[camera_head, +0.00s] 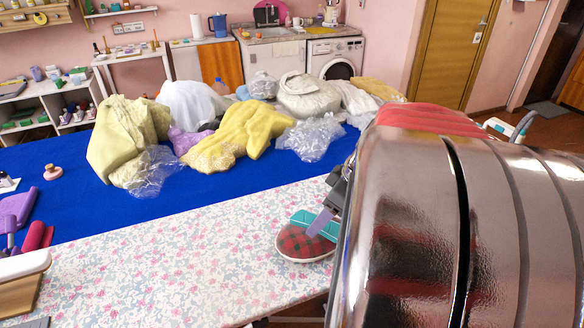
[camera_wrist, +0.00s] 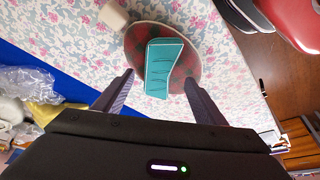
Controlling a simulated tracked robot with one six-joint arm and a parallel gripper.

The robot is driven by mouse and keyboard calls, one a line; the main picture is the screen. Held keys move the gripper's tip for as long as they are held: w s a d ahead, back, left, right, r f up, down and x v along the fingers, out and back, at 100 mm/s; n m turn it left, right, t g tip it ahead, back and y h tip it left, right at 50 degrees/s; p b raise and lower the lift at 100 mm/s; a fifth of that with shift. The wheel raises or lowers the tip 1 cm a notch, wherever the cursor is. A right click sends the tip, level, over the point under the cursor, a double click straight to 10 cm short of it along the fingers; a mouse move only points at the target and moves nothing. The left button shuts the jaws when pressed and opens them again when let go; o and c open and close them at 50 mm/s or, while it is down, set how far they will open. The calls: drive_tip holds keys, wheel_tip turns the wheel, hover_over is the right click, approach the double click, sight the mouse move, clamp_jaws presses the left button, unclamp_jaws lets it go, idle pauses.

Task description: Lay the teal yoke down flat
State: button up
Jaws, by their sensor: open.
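The teal yoke (camera_wrist: 164,66) is a small folded-looking piece with dark wavy lines on its face. It lies against the red-and-green tartan pressing cushion (camera_wrist: 191,48). In the head view the teal yoke (camera_head: 303,216) shows on top of the tartan cushion (camera_head: 297,243), partly hidden by a finger. My gripper (camera_wrist: 160,78) is open, with one finger on each side of the yoke's near end and a gap to each. In the head view my gripper (camera_head: 320,222) is partly hidden by my arm. I cannot tell whether the yoke is fully flat.
The cushion rests on a floral-covered board (camera_head: 160,265). A pale block (camera_wrist: 113,15) lies beside it. Behind is a blue table (camera_head: 65,180) with yellow cloth heaps (camera_head: 235,135) and clear plastic (camera_head: 310,138). A wooden-sided iron-like object (camera_head: 22,280) stands at the left. The board's middle is clear.

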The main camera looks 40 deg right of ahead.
drive_tip(key=v, duration=1.2)
idle(0.4)
